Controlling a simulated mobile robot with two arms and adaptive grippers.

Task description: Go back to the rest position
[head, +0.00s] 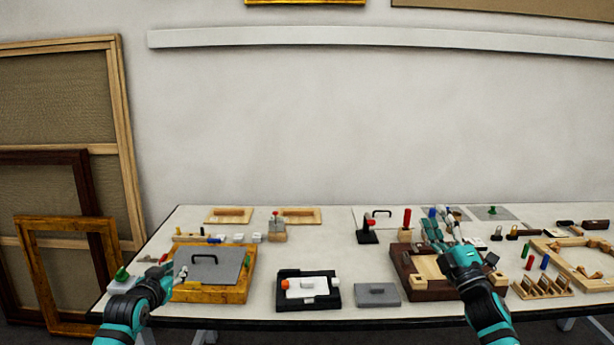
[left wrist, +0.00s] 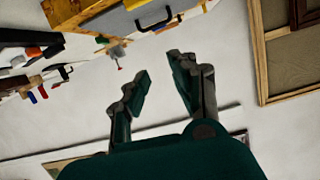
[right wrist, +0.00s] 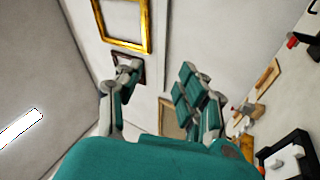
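My left gripper (head: 178,272) is at the left end of the table in the head view, in front of the gilt frame with the grey plate. In the left wrist view (left wrist: 158,95) its fingers stand apart with nothing between them. My right gripper (head: 436,232) is over the right half of the table, above the dark wooden box (head: 405,283). In the right wrist view (right wrist: 150,85) its fingers are apart and empty, with wall behind them.
The white table (head: 350,265) carries a gilt frame with a grey plate (head: 212,264), a black tray (head: 308,306), a grey block (head: 377,294), a wooden rack (head: 541,288) and a light wooden frame (head: 580,287). Large frames (head: 132,150) lean on the wall at left. Space above the table's middle is clear.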

